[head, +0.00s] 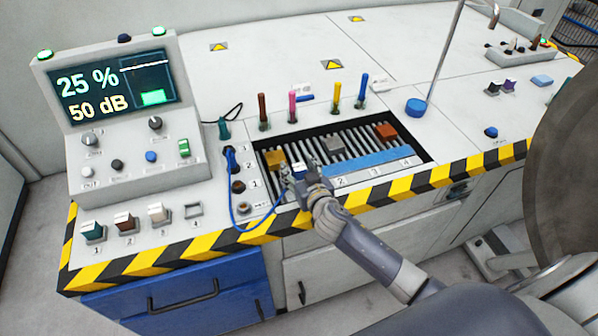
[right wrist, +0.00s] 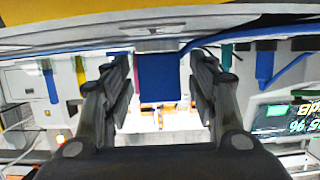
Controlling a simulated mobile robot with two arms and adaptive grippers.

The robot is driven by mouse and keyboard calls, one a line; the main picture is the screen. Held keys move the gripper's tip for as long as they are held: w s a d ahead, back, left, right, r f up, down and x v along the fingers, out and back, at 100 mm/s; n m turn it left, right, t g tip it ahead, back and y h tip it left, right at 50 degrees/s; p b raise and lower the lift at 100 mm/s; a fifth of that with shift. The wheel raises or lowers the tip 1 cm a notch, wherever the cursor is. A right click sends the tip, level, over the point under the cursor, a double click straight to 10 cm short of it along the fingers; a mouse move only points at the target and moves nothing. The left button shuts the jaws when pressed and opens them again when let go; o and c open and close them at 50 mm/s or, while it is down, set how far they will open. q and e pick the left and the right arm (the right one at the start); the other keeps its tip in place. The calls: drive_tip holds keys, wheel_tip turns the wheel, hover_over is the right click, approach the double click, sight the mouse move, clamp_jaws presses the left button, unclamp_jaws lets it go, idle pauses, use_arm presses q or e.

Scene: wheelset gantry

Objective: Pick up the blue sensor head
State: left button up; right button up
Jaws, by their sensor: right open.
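The blue sensor head (right wrist: 160,78) shows in the right wrist view as a blue block between the fingers of my right gripper (right wrist: 162,85). A gap shows on each side of it, so the fingers are open around it and not closed on it. In the head view my right gripper (head: 303,180) is at the front left edge of the slatted recess. It hides most of the sensor head there. A blue cable (head: 233,205) loops from a socket panel to the gripper. My left gripper is not in view.
The slatted recess holds a yellow block (head: 276,160), a grey block (head: 334,146) and a rust-red block (head: 386,131). Several coloured upright pens stand behind it, and a screen console (head: 120,90) is at left. The rear white tabletop is mostly clear.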

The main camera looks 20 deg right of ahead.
drive_tip(key=c, duration=1.2)
clamp_jaws()
drive_tip(key=shift+r, duration=0.1)
